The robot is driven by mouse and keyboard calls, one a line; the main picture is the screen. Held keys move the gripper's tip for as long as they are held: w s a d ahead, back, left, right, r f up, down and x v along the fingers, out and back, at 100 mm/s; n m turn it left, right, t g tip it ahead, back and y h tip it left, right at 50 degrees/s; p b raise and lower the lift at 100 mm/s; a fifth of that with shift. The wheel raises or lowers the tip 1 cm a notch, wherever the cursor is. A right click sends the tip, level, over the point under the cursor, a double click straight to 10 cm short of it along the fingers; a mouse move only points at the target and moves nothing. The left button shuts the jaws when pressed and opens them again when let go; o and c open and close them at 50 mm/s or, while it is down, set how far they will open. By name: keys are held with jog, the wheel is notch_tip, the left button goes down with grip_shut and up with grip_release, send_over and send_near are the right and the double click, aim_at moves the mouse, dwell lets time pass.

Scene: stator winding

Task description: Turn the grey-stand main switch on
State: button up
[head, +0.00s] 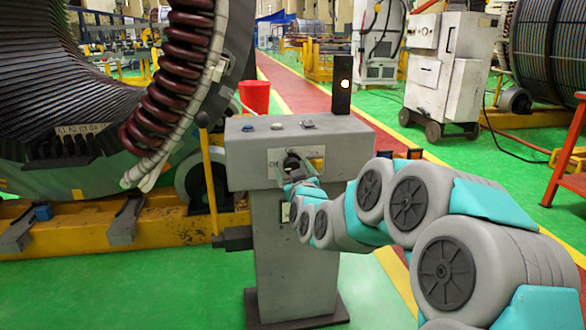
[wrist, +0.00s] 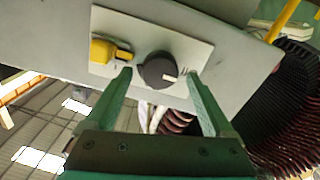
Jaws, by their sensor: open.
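The grey stand (head: 252,150) is a grey box on a column in the middle of the head view. A pale plate (wrist: 118,22) on its front face carries the main switch, a round dark knob (wrist: 153,68) with a white pointer mark. A yellow part (wrist: 104,50) sits on the same plate, left of the knob in the wrist view. My gripper (wrist: 160,76) is open, with one finger on each side of the knob. I cannot tell whether the fingers touch it. In the head view my gripper partly hides the knob and plate.
Small buttons (head: 277,126) and a dark upright box with a lit lamp (head: 343,83) are on the stand's top. The large stator (head: 60,70) is at left, with a yellow post (head: 208,180) near the stand. A red bucket (head: 255,96) is behind. Green floor (head: 376,285) is clear in front.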

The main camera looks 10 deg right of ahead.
jog(key=shift+w, duration=0.25)
jog(key=c, duration=1.4)
